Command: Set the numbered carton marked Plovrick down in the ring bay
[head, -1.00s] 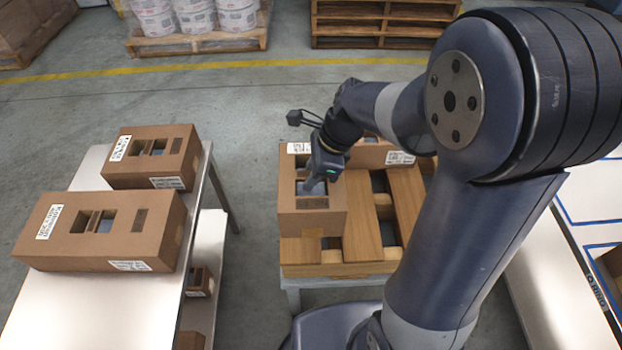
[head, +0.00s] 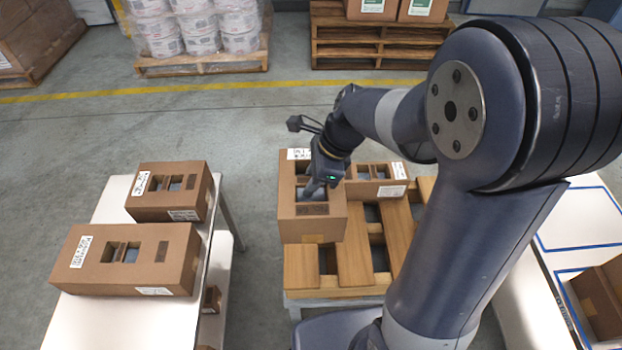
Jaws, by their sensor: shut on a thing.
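My gripper (head: 321,187) is shut on a brown carton (head: 313,226) with cut-out openings in its top. The carton hangs level above the left part of a slatted wooden pallet (head: 300,265). A white label shows at the carton's far edge, but it is partly hidden and too small to read. I cannot tell which carton is marked Plovrick. At the right, a white table (head: 510,292) has blue outlined bays; the sign "Ring" is not readable now. My arm hides part of that table.
Two cartons, a near one (head: 125,258) and a far one (head: 170,190), lie on the left table (head: 110,205). A carton (head: 603,300) stands in a blue outline at the right edge.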

